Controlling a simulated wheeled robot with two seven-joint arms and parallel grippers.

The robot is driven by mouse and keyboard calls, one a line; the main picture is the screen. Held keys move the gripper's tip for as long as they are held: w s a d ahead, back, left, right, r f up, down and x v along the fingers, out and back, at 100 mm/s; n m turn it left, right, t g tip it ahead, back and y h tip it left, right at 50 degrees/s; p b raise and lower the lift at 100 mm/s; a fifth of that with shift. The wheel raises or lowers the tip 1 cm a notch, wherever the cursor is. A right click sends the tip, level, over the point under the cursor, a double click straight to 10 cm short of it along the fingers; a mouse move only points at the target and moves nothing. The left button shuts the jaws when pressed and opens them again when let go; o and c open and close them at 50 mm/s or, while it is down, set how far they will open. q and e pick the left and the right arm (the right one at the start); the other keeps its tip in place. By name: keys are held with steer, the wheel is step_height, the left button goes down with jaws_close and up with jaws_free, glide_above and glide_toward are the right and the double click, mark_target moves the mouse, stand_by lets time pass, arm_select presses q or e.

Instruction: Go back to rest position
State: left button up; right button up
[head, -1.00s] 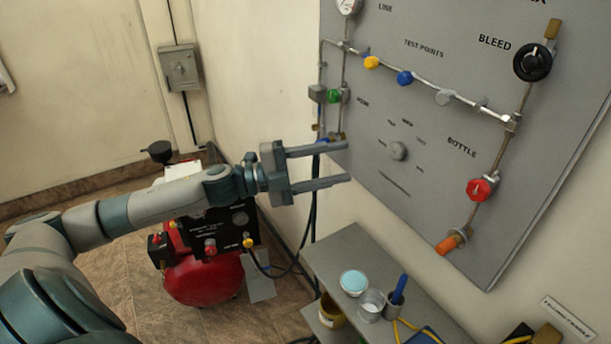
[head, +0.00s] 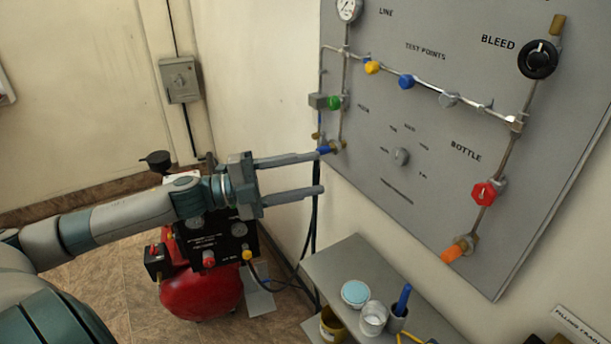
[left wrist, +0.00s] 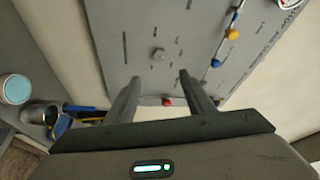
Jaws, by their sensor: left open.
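My left gripper (head: 322,171) is open and empty in the head view, its two parallel fingers pointing right toward the grey panel (head: 370,185). Its fingertips show just left of the panel's lower left edge. In the left wrist view the fingers (left wrist: 156,92) are spread apart with nothing between them, and the panel (left wrist: 140,40) lies beyond. My right gripper is not in view.
The panel carries a black bleed knob (head: 538,59), a red bottle knob (head: 484,193) and several coloured test points. A grey shelf (head: 335,262) with small containers is below. A red compressor (head: 200,292) stands on the floor behind my left arm.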

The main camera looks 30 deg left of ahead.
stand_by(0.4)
